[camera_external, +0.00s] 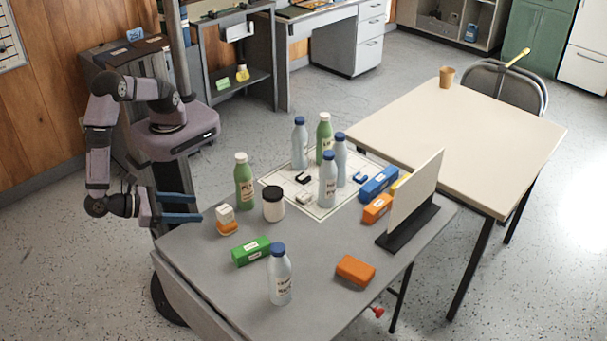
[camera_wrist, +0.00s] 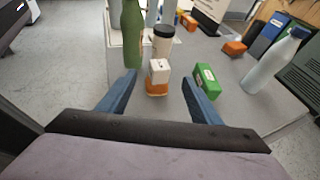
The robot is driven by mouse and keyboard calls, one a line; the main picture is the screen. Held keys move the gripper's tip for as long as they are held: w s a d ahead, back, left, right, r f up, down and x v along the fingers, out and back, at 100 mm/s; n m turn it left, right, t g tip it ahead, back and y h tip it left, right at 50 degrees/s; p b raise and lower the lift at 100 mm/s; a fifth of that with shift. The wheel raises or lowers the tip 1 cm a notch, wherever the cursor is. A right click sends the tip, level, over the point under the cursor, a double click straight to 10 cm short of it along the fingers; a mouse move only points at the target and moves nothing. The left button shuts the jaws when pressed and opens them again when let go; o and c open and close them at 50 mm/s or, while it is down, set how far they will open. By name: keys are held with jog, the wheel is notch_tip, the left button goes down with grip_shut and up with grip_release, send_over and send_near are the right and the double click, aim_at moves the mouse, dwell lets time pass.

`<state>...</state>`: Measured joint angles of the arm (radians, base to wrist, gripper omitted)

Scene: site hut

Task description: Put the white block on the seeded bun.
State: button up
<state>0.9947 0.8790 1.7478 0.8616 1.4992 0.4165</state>
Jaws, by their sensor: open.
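A white block (camera_external: 225,214) with a dark mark sits on top of an orange piece (camera_external: 228,228) near the table's left edge. In the wrist view the white block (camera_wrist: 158,70) is straight ahead, above the orange piece (camera_wrist: 157,89). I cannot make out seeds, so I cannot tell whether the orange piece is the bun. My gripper (camera_external: 200,208) is open and empty, left of this stack, its fingers pointing towards it. In the wrist view the blue fingers of my gripper (camera_wrist: 159,78) appear on either side of the stack, which looks beyond their tips.
Close by stand a green bottle (camera_external: 244,182), a dark-lidded jar (camera_external: 273,205) and a green box (camera_external: 250,251). A pale bottle (camera_external: 280,276) stands in front. More bottles and small blocks occupy a white mat (camera_external: 322,213). An upright panel (camera_external: 414,190) stands right.

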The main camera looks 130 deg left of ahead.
jog(key=s+a+r+n+g+h, duration=0.1)
jog(key=s+a+n+h, duration=0.4)
jog(key=n, duration=0.6)
jog(key=s+a+r+n+g+h, duration=0.1)
jog(key=s+a+n+g+h, duration=0.3)
jog(key=a+n+h, duration=0.3)
jog(key=s+a+n, duration=0.1)
jog(key=a+n, duration=0.1)
jog(key=n, duration=0.2)
jog(key=shift+a+n+h, duration=0.3)
jog(key=shift+r, duration=0.15)
notch_tip(320, 180, up, 5)
jog(key=p, duration=0.5)
